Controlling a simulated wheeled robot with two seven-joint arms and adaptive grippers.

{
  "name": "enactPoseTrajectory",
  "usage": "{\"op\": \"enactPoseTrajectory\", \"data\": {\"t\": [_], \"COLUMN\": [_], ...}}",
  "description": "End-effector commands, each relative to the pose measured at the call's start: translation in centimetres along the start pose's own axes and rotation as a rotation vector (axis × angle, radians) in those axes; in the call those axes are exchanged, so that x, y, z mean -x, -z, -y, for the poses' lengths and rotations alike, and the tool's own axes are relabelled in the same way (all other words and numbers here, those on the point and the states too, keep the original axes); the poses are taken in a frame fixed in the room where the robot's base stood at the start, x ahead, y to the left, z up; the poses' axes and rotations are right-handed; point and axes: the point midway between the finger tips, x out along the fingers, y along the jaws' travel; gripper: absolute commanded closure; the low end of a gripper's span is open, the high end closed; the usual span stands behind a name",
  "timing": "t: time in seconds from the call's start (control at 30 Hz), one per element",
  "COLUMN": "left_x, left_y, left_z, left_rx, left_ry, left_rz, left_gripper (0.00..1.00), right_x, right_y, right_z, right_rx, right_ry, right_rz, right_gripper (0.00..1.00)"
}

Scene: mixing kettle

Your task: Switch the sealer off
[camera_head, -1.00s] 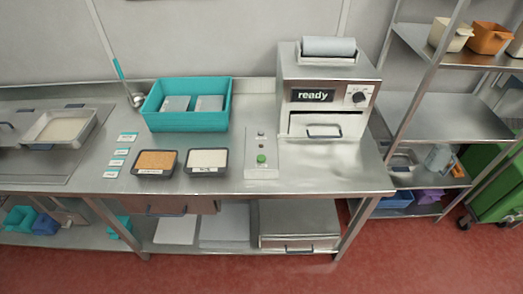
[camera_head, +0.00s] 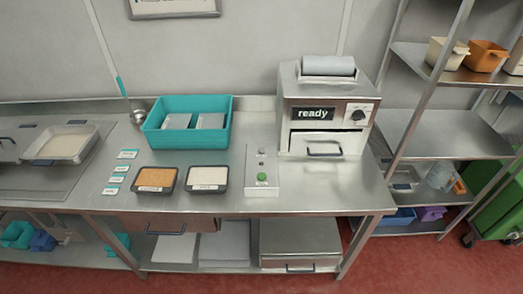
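The sealer (camera_head: 326,140) is a steel box at the right end of the steel bench. Its dark display reads "ready" (camera_head: 313,113). A black knob (camera_head: 358,115) sits on its front, right of the display. A drawer or door with a dark handle (camera_head: 323,151) is below, and a grey roll (camera_head: 328,66) lies on top. A control plate (camera_head: 261,182) with a green button (camera_head: 261,177) and smaller fittings lies left of the sealer. Neither of my grippers shows in this view.
A teal bin (camera_head: 187,139) with grey packs stands left of the plate. Two trays, orange-brown (camera_head: 155,180) and white (camera_head: 208,178), lie in front of it. A metal pan (camera_head: 62,143) is at far left. A shelf rack (camera_head: 440,127) stands right. Bench is clear before the sealer.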

Motion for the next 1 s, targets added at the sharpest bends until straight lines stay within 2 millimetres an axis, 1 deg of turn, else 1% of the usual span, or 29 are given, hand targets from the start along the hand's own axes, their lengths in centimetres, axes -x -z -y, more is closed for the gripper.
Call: {"op": "enactPoseTrajectory", "data": {"t": [0.03, 0.07, 0.5, 0.6, 1.0], "left_x": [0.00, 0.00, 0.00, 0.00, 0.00], "left_y": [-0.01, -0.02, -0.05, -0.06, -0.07], "left_z": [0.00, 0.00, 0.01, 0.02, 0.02], "left_rx": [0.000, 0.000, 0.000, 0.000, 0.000], "left_ry": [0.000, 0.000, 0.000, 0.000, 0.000], "left_rz": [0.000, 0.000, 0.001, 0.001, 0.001], "left_gripper": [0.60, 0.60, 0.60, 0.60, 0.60], "right_x": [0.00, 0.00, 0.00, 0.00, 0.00], "right_y": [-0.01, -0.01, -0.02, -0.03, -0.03], "right_z": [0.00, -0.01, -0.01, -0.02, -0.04], "right_rx": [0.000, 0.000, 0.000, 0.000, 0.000], "right_ry": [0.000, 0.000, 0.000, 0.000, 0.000], "right_rz": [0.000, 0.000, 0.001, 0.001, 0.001], "right_gripper": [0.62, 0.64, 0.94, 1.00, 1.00]}}
